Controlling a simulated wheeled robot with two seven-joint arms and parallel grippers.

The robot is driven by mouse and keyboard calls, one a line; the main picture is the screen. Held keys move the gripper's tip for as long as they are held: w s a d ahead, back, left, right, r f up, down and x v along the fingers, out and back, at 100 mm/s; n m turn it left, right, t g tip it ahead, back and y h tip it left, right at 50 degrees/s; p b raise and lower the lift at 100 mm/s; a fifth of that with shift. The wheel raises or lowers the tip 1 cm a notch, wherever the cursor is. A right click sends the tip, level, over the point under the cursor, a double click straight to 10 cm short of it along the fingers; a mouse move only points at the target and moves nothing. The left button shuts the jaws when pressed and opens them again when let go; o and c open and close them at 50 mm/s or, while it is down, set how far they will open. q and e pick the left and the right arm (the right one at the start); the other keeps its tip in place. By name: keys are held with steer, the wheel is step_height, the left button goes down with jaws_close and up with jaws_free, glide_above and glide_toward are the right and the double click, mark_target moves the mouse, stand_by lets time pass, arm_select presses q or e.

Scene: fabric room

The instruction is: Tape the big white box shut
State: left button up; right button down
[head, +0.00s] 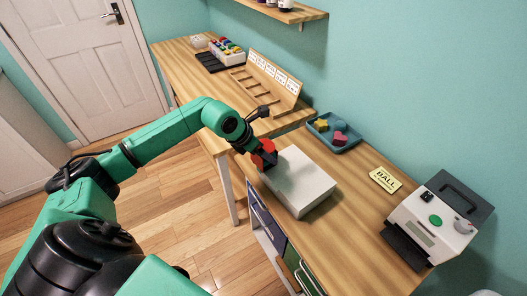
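The big white box (297,183) sits on the wooden table, its flat top facing up and looking closed. My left gripper (264,158) is at the box's far left edge, reaching in from the left. A small red thing (268,146), perhaps a tape dispenser, shows right at the gripper's fingers. The fingers are dark and small here, so I cannot tell whether they are closed on it. I see no strip of tape clearly on the box top. The box's far left corner is partly hidden by the gripper. My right gripper is not in view.
A teal tray (350,143) with coloured shapes stands behind the box. A yellow "BALL" card (385,179) and a white machine (432,222) are to the right. A wooden rack (265,84) stands on the further table. The tabletop in front of the machine is clear.

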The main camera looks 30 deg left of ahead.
arm_select(q)
steer(key=shift+b, duration=0.85)
stand_by(0.9)
steer(key=shift+s+d, duration=0.35)
steer(key=shift+d, duration=0.3)
steer(key=shift+s+d, duration=0.35)
steer(key=shift+d, duration=0.3)
steer(key=shift+s+d, duration=0.35)
steer(key=shift+d, duration=0.3)
steer(key=shift+s+d, duration=0.3)
steer(key=shift+d, duration=0.35)
steer(key=shift+s+d, duration=0.2)
steer(key=shift+d, duration=0.25)
steer(key=shift+s+d, duration=0.4)
steer(key=shift+d, duration=0.45)
